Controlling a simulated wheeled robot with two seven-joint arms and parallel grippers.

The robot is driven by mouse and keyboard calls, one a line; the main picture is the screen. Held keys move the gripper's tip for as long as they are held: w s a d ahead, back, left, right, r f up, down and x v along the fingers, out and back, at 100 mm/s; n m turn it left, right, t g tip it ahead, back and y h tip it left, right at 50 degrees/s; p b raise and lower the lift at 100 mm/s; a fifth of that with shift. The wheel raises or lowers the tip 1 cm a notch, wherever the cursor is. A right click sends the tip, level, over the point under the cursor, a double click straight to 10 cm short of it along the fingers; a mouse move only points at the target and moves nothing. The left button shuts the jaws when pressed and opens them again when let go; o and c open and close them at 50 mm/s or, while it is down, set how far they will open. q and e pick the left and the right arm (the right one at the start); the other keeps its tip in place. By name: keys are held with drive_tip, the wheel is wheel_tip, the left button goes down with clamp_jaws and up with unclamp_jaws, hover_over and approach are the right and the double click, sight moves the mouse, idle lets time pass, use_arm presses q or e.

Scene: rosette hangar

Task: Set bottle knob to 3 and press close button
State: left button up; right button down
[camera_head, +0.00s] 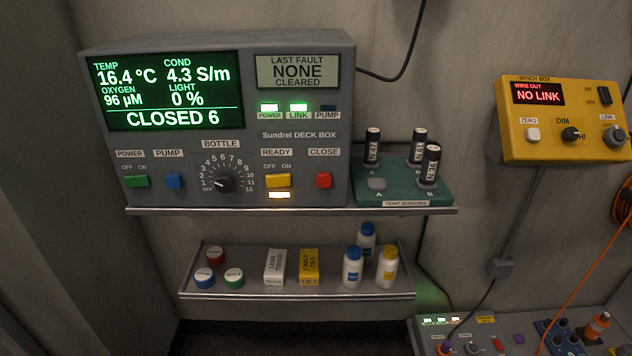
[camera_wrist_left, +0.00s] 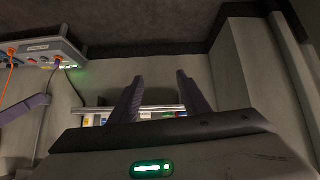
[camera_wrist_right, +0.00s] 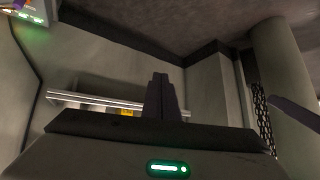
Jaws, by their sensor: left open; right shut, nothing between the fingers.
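The grey Sundrel deck box (camera_head: 300,135) stands on the upper shelf in the head view. Its black bottle knob (camera_head: 224,183) sits in a numbered dial; its pointer seems to point left, toward the low end, but it is too small to read surely. The red close button (camera_head: 323,180) is at the panel's right. The green display (camera_head: 170,90) reads CLOSED 6. My left gripper (camera_wrist_left: 160,78) is open and empty in the left wrist view. My right gripper (camera_wrist_right: 160,76) is shut and empty in the right wrist view. Neither gripper shows in the head view.
A green power switch (camera_head: 136,181), blue pump switch (camera_head: 174,180) and yellow ready switch (camera_head: 278,181) flank the knob. The temp sensor rack (camera_head: 400,190) stands right of the box. A lower shelf (camera_head: 300,295) holds bottles, jars and cartons. A yellow winch box (camera_head: 560,150) hangs right.

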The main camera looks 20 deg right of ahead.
sight(324, 180)
use_arm(q)
drive_tip(key=shift+o, duration=0.2)
drive_tip(key=shift+w+a+r+p, duration=0.1)
drive_tip(key=shift+r+p, duration=0.25)
drive_tip(key=shift+r, duration=0.1)
use_arm(e)
drive_tip(key=w+d+r+n+t+h, duration=0.1)
drive_tip(key=w+d+r+n+t, duration=0.25)
drive_tip(key=w+r, duration=0.55)
drive_tip(key=w+d+r+n+t, duration=0.2)
drive_tip(key=w+r+n+t, duration=0.4)
drive_tip(key=r, duration=0.6)
use_arm(q)
drive_tip(key=shift+s+a+r+p, duration=0.25)
drive_tip(key=shift+s+a+p, duration=0.2)
drive_tip(key=shift+p, duration=0.5)
use_arm(e)
drive_tip(key=w+a+r+n+y, duration=0.2)
drive_tip(key=a+r+n+y, duration=0.1)
drive_tip(key=r+n, duration=0.5)
drive_tip(key=w+a+r+n+y, duration=0.3)
drive_tip(key=r+n+y, duration=0.2)
drive_tip(key=r+n, duration=0.3)
drive_tip(key=shift+r+n, duration=0.35)
drive_tip(key=shift+n, duration=0.9)
drive_tip(key=shift+w, duration=0.1)
